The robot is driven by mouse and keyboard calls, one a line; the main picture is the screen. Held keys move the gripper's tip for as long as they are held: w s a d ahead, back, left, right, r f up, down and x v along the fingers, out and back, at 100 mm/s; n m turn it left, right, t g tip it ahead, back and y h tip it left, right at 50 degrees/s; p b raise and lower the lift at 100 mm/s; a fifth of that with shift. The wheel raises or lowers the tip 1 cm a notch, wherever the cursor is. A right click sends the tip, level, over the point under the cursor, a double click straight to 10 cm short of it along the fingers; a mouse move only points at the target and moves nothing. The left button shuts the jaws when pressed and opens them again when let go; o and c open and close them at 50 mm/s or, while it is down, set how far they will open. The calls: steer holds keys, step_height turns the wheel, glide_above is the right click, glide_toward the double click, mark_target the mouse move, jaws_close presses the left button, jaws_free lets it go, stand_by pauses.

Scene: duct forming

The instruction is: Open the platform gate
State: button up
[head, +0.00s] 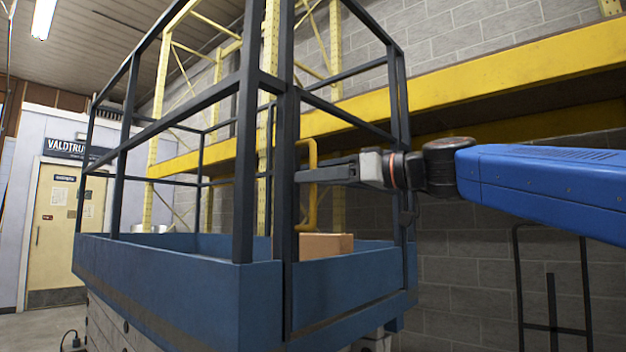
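The platform (180,285) is a blue lift basket with dark rails. Its gate appears to be the right end section, with a blue lower panel (350,280) and dark upper bars; it looks in line with the corner post (286,130). A yellow handle (312,215) stands upright just right of that post. My gripper (308,176) reaches in from the right at the handle's mid-height. Its dark fingers overlap the handle and hide its middle. I cannot tell whether they are closed on it.
A cardboard box (327,245) sits inside the platform behind the gate panel. A yellow rack beam (500,85) runs along the block wall behind. A dark metal frame (553,328) stands at the lower right. A cream door (58,220) is far left.

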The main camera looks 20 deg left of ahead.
steer(key=shift+a, duration=0.45)
jaws_close()
steer(key=shift+d, duration=0.1)
